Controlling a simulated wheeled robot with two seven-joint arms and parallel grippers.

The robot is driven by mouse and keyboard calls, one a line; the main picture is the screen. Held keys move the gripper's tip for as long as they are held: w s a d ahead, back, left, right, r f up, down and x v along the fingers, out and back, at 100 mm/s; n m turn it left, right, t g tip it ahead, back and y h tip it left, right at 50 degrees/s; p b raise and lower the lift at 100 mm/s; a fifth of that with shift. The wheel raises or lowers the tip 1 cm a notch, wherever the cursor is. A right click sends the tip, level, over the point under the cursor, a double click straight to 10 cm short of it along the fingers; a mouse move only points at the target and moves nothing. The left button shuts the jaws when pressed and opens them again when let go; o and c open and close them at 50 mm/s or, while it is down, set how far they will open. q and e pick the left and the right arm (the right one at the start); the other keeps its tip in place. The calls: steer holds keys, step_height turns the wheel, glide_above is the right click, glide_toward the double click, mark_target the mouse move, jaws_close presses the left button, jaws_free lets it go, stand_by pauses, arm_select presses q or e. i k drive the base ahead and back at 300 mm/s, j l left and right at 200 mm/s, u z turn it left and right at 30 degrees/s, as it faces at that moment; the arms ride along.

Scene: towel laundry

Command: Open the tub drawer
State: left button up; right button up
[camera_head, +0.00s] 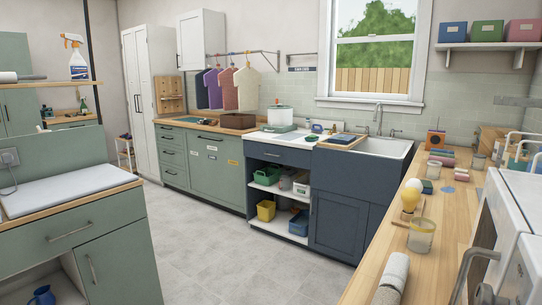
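No drawer in view is marked as the tub drawer. A dark blue drawer (283,155) with a bar handle is shut above open shelves holding colored tubs, left of the sink (382,147). A wide green drawer (70,233) with a bar handle is shut in the near left cabinet. Several small green drawers (172,157) in the back left cabinet are also shut. Neither of my grippers shows in the view.
Grey tile floor (205,250) is open between the near left cabinet and the right wooden counter (455,215). The counter holds jars, a rolled towel (393,273) and small items. A white appliance (505,220) stands at the right edge. A blue jug (42,296) sits low at left.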

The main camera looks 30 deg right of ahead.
mark_target(289, 156)
steer(key=i+j, duration=0.65)
steer(key=i+j+z, duration=0.1)
steer(key=i+z, duration=0.2)
steer(key=i+j+z, duration=0.15)
steer(key=i+z, duration=0.2)
steer(key=i, duration=0.15)
steer(key=i+j+z, duration=0.3)
steer(key=i+l+z, duration=0.15)
steer(key=i+z, duration=0.55)
steer(key=i, duration=0.15)
steer(key=i+z, duration=0.35)
steer(key=i+j, duration=0.15)
steer(key=i, duration=0.35)
steer(key=i+j+z, duration=0.1)
steer(key=i, duration=0.35)
steer(key=i+j, duration=0.25)
steer(key=i, duration=0.25)
